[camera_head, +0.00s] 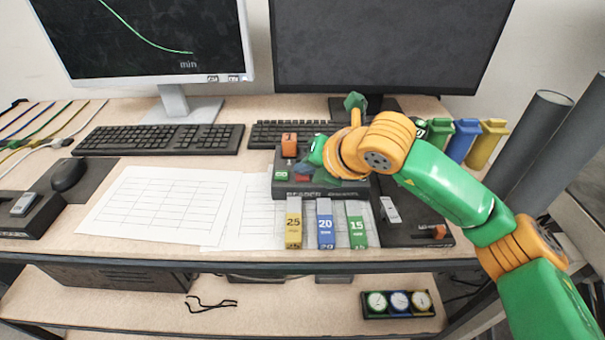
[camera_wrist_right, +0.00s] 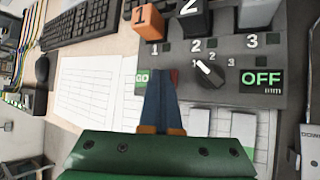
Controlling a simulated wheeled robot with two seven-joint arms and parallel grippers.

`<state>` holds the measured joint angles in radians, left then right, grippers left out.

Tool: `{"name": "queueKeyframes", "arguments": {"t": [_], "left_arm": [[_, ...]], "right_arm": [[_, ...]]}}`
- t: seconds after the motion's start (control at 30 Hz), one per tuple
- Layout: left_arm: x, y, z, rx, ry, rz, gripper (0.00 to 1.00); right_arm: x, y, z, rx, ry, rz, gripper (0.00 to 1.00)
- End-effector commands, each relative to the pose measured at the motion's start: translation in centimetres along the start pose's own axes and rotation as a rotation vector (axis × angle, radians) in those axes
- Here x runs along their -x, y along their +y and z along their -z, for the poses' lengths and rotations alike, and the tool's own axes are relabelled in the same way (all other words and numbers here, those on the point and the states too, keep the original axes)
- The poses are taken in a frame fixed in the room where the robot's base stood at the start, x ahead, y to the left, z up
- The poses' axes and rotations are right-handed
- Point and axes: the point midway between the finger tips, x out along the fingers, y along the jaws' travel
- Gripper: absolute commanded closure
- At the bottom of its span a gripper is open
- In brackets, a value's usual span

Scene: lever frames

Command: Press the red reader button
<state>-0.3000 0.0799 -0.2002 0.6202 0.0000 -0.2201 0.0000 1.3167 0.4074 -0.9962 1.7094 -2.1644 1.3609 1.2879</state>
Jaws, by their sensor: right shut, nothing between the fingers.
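The reader (camera_head: 322,191) is a dark box on the desk in front of the right monitor. In the right wrist view its face (camera_wrist_right: 222,92) shows a green GO label (camera_wrist_right: 142,76), a knob and an OFF display. A small red patch, apparently the red button (camera_wrist_right: 174,75), shows beside my fingertips and is mostly hidden by them. My right gripper (camera_wrist_right: 163,76) is shut and empty, its tips over the reader beside the GO label. It also shows in the head view (camera_head: 302,174). I cannot tell whether the tips touch the button. My left gripper is not in view.
An orange block (camera_head: 289,145) numbered 1 stands on the reader, close to my gripper. Yellow, blue and green blocks (camera_head: 326,224) numbered 25, 20 and 15 stand in front. Paper sheets (camera_head: 160,205) lie to the left. Keyboards (camera_head: 158,139) lie behind, and coloured bins (camera_head: 462,140) stand at right.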

Motion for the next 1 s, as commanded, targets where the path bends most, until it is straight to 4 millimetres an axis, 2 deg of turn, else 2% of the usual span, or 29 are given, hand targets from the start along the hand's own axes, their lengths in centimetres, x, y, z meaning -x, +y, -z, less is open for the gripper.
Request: {"name": "queueKeyframes", "arguments": {"t": [0.83, 1.0], "left_arm": [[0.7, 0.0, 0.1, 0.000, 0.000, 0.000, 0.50], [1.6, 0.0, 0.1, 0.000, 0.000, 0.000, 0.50]], "right_arm": [[1.1, 0.9, -0.8, 0.000, 0.001, 0.000, 1.00], [2.1, 1.6, -1.6, 0.001, -0.001, 0.000, 1.00]]}}
